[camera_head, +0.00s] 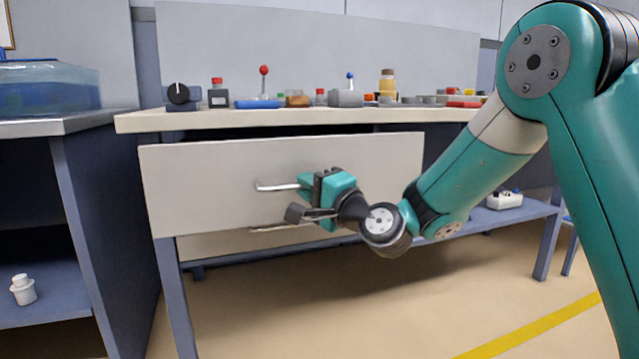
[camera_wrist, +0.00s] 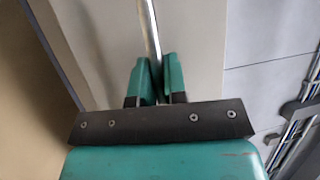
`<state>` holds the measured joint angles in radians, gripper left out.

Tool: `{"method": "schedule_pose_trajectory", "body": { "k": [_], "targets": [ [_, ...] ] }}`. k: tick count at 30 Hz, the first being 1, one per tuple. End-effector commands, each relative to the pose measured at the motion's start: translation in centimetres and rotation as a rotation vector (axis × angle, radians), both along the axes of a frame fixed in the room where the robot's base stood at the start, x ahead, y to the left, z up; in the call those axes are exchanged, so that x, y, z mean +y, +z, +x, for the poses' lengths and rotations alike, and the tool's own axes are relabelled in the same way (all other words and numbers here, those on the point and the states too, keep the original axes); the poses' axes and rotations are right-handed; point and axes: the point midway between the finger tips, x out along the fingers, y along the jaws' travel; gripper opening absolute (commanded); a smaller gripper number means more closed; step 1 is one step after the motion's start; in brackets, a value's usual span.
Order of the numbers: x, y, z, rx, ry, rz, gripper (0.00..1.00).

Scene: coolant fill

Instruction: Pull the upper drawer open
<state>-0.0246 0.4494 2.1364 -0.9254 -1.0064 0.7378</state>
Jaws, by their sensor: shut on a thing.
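The upper drawer (camera_head: 215,165) has a wide pale front with a horizontal metal bar handle (camera_head: 270,186). Its front stands forward of the bench, with a dark gap above its top edge. My gripper (camera_head: 303,187) is shut on the right part of the handle, its fingers partly hidden by the gripper body. In the wrist view the handle (camera_wrist: 150,35) runs down between the two green fingertips (camera_wrist: 154,75), against the pale drawer front (camera_wrist: 195,40). The lower drawer (camera_head: 210,244) with its own handle (camera_head: 275,228) shows below, mostly covered by the upper one.
The bench top (camera_head: 300,118) carries several small items, including a black dial (camera_head: 179,94), a red-capped bottle (camera_head: 217,93) and a blue block (camera_head: 257,104). A side table (camera_head: 60,124) with a blue tank (camera_head: 50,88) stands at left. The floor (camera_head: 330,310) in front is clear.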

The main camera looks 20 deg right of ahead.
Motion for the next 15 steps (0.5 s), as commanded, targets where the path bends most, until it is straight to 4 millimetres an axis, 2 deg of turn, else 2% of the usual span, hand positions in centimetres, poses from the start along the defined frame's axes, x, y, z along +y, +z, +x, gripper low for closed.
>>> {"method": "schedule_pose_trajectory", "body": {
  "k": [14,15],
  "targets": [
    [0.50,-0.05,-0.41,-0.002,0.001,-0.002,0.00],
    [0.50,-0.05,-0.41,-0.002,0.001,-0.002,0.17]
  ]
}}
